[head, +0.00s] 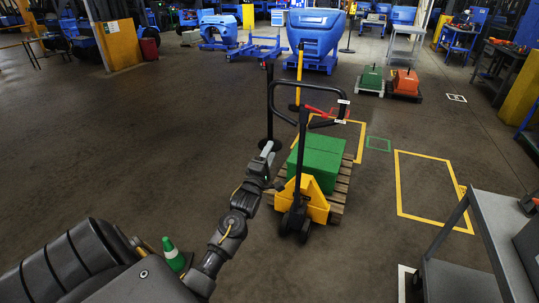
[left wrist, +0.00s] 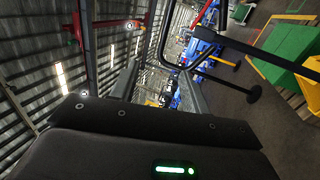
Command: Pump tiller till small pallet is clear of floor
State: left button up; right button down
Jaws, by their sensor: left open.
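A yellow pallet jack (head: 316,203) stands in the middle of the head view. Its black tiller (head: 302,150) rises upright and ends in a wide loop handle. A small wooden pallet (head: 340,190) sits over the forks with a green block (head: 323,160) on it. The gap under the pallet is too small to judge. My left gripper (head: 269,150) is left of the tiller, below the loop, and apart from it. In the left wrist view its two fingers (left wrist: 160,82) are spread and empty, with black handle bars beyond them. My right gripper is not in view.
A black post with a round base (head: 268,143) stands just behind my left gripper. A grey cart (head: 470,245) is at lower right, near a yellow floor rectangle (head: 400,190). Open floor lies left.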

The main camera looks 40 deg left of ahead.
pick_arm(q)
jog(key=b+v, duration=0.3)
jog(key=v, duration=0.7)
jog(key=shift+s, duration=0.35)
jog(key=shift+d+f, duration=0.1)
jog(key=shift+d, duration=0.05)
